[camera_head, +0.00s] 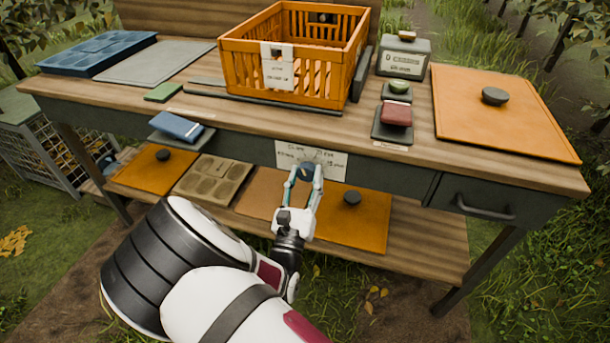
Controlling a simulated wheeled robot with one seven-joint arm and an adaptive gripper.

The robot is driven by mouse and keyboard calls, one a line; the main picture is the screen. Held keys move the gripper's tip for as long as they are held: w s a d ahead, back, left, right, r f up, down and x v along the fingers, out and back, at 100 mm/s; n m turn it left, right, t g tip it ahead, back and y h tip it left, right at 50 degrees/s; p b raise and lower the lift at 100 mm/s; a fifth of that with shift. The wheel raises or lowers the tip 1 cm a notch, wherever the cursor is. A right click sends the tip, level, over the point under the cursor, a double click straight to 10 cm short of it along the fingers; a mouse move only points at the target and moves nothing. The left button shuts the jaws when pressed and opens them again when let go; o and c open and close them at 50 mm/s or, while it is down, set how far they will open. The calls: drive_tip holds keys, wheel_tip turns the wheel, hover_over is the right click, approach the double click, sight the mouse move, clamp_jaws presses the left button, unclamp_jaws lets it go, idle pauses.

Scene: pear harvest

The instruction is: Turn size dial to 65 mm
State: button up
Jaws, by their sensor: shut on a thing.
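The size dial (307,170) is a dark round knob on the front edge of the workbench. It sits on a pale label plate (331,166) with small markings too small to read. My gripper (304,180) reaches up to the dial from below and in front, its two fingers on either side of the knob and closed on it. The fingers hide much of the dial, so its setting cannot be told.
An orange crate (240,70) stands on the bench top (480,140). A drawer with a handle (484,208) is at right. Orange boards with dark knobs lie on the lower shelf (420,240) behind my gripper. A wire cage (30,150) stands at left.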

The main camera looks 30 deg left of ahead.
drive_tip(key=shift+n, duration=0.3)
drive_tip(key=o, duration=1.2)
drive_tip(key=shift+c, duration=0.2)
drive_tip(key=shift+s, duration=0.1)
drive_tip(key=v, duration=0.7)
drive_tip(key=shift+s+d+f, duration=0.1)
drive_tip(key=shift+f, duration=0.05)
